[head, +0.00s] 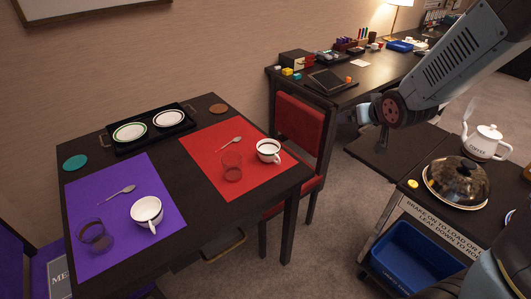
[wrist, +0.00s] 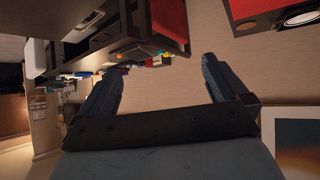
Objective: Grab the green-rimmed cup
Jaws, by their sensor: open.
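Two white cups stand upright on the dark table: one cup (head: 146,210) on the purple mat (head: 100,190) and one cup (head: 268,151) with a dark-looking rim on the red mat (head: 215,140). At this size I cannot tell which rim is green. Part of a white round piece with a dark rim (wrist: 299,17) shows at the top right of the wrist view. My gripper (wrist: 162,64) is open and empty, with both fingers apart. In the head view it hangs right of the table, well away from both cups.
A tray (head: 115,144) at the table's back holds two saucers, the left one green-rimmed. Glasses (head: 232,168) (head: 92,236) and spoons lie near the cups. A red chair (head: 300,125) stands at the table's right side. A cart with a domed lid (head: 458,182) is at the right.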

